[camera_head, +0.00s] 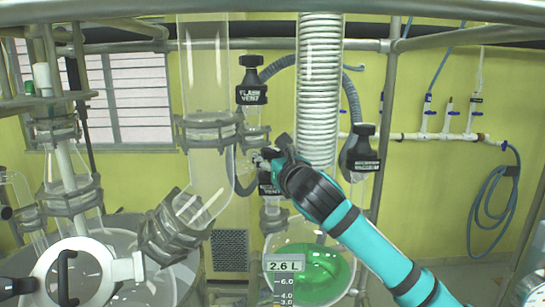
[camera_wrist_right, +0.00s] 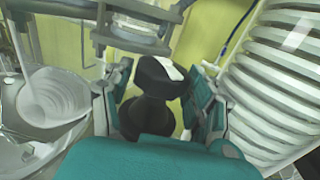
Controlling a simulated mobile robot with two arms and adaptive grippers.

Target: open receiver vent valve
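My right gripper (camera_head: 272,158) reaches in from the lower right in the head view, to the glass column's right side. Its fingers are at a black valve (camera_head: 265,185), which they and the wrist partly hide; its label is not readable. In the right wrist view, a black knob (camera_wrist_right: 155,90) with a pale mark on top stands between the two spread fingers of my right gripper (camera_wrist_right: 160,95). A narrow gap shows at the knob's right; contact on the left cannot be told. I cannot make out my left gripper.
A black valve labelled "FLASH VENT" (camera_head: 251,92) sits above, and another black valve (camera_head: 362,155) hangs to the right. A ribbed white column (camera_head: 319,90) stands close behind my right gripper. The receiver flask (camera_head: 305,275) with green liquid, reading 2.6 L, is below.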

